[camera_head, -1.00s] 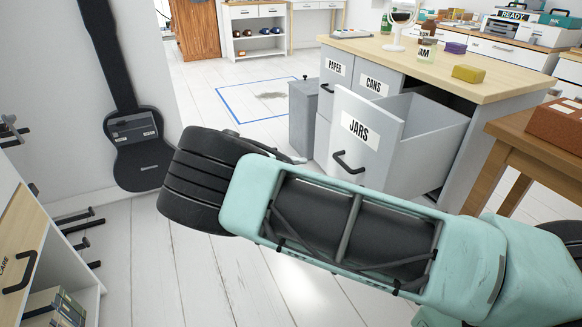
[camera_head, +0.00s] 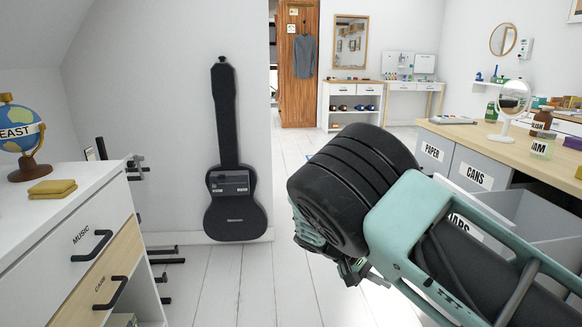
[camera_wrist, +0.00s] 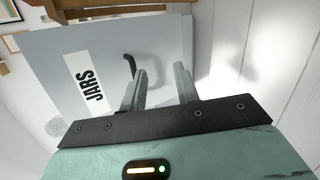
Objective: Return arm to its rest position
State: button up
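My teal and black arm (camera_head: 400,205) reaches across the right half of the head view. My gripper (camera_wrist: 160,74) shows in the wrist view with its two fingers apart and nothing between them. In the head view its end is mostly hidden beneath the black wrist joint. The grey JARS drawer (camera_wrist: 150,50) stands behind the fingers in the wrist view. Its dark handle (camera_wrist: 129,66) is beside the left finger, outside the gap; I cannot tell how far away. In the head view the JARS drawer (camera_head: 545,210) is pulled open and partly hidden by my arm.
A desk (camera_head: 465,133) with PAPER and CANS drawers stands at right, bearing a round mirror (camera_head: 513,97) and jars. A white dresser (camera_head: 60,222) with a globe (camera_head: 20,140) is at left. A black guitar case (camera_head: 235,190) leans on the wall. Floor (camera_head: 245,285) between is clear.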

jog(key=s+a+r+n+y, duration=0.25)
jog(key=s+r+y, duration=0.2)
jog(key=s, duration=0.55)
jog(key=s+a+r+n+t+y, duration=0.15)
jog(key=s+a+r+y, duration=0.3)
jog(key=s, duration=0.65)
jog(key=s+a+r+n+y, duration=0.25)
jog(key=s+r, duration=0.25)
jog(key=s, duration=0.5)
notch_tip(320, 180, up, 26)
jog(key=p, duration=2.6)
jog(key=shift+y, duration=0.35)
